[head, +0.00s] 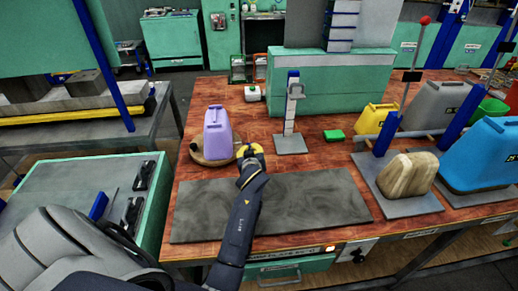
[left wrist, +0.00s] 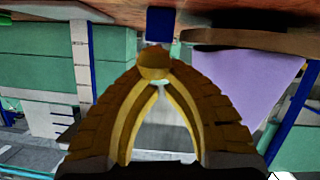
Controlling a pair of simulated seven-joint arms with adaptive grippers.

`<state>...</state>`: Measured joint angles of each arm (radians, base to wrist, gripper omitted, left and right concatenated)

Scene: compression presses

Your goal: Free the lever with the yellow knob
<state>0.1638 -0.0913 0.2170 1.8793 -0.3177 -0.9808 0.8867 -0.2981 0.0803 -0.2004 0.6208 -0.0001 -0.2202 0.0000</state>
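My left gripper (head: 250,151) is above the table beside the purple jug, its arm coming up from the bottom of the head view. In the left wrist view, the fingers of my left gripper (left wrist: 154,70) bow inward and their tips close around a round yellow knob (left wrist: 153,63). The lever's shaft is hidden, and the knob cannot be made out apart from the yellow fingers in the head view. The purple jug (head: 217,132) stands on a round wooden board (head: 198,158), left of the gripper. My right gripper is not in view.
A dark flat mat (head: 310,200) covers the table front. A gauge post (head: 292,105) stands right of the gripper. Farther right are a beige patterned jug (head: 408,175), a blue jug (head: 478,155) and a red-knobbed lever (head: 425,21).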

